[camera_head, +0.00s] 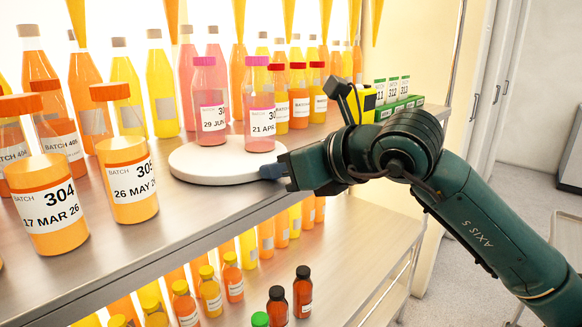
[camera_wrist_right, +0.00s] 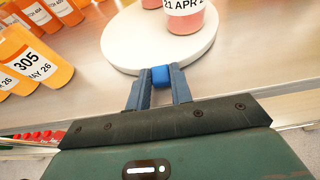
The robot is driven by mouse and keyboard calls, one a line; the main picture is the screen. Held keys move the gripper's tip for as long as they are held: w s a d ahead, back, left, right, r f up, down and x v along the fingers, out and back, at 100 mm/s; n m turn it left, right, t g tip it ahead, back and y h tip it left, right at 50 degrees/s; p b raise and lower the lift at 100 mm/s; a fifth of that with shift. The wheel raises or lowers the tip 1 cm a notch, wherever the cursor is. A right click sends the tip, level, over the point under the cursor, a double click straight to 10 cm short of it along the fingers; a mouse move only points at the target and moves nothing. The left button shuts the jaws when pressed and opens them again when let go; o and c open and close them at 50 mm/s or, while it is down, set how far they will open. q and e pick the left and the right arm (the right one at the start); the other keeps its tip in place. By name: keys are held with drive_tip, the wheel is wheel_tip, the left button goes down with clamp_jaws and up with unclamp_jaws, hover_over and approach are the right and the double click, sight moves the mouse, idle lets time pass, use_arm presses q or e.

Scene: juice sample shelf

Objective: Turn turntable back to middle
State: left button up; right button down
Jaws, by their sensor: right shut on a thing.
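The turntable is a round white disc (camera_head: 215,164) on the upper metal shelf, and it also fills the top middle of the right wrist view (camera_wrist_right: 128,45). Two pink juice bottles stand on it, labelled 29 JUN (camera_head: 211,100) and 21 APR (camera_head: 259,105). A small blue knob (camera_wrist_right: 160,76) sits at the disc's near edge. My right gripper (camera_wrist_right: 162,82) is shut on this knob, with one finger on each side. In the head view the right gripper (camera_head: 280,170) reaches the disc's right edge from the right. My left gripper is not in view.
Orange bottles labelled 304 (camera_head: 45,200) and 305 (camera_head: 128,180) stand left of the turntable. More bottles line the shelf behind it. Green boxes (camera_head: 400,105) lie at the right. A lower shelf (camera_head: 345,250) holds small bottles. Bare shelf lies in front of the disc.

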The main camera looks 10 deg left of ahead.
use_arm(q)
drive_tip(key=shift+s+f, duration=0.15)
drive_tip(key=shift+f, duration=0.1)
use_arm(e)
drive_tip(key=c, duration=1.2)
unclamp_jaws()
drive_tip(key=shift+c, duration=0.2)
use_arm(q)
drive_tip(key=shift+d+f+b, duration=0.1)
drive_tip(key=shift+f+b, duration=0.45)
drive_tip(key=shift+b, duration=0.6)
use_arm(e)
drive_tip(key=v, duration=1.3)
drive_tip(key=shift+d, duration=0.1)
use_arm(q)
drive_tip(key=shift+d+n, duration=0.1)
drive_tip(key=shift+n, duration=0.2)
